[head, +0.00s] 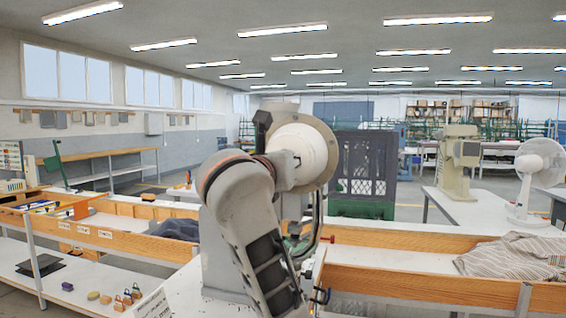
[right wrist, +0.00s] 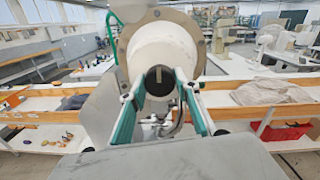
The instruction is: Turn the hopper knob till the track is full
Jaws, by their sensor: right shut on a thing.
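The eyelet press's hopper is a cream drum (head: 303,150) in the middle of the head view, partly covered by my right arm. The right wrist view shows its white cone (right wrist: 163,47) face on. The black round knob (right wrist: 159,80) sits at the cone's centre, with a pale, near-vertical mark. My right gripper (right wrist: 160,84) is shut on the knob, one teal finger on each side. A curved metal rail (head: 317,215), perhaps the track, runs down beside the hopper; its fill cannot be made out. My left gripper is not in view.
Wood-edged benches (head: 420,285) stand on both sides of the press. A striped cloth (head: 512,256) lies on the right bench, a dark cloth (head: 178,229) on the left. A grey crate (head: 366,165) stands behind. A white fan (head: 540,165) is at right.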

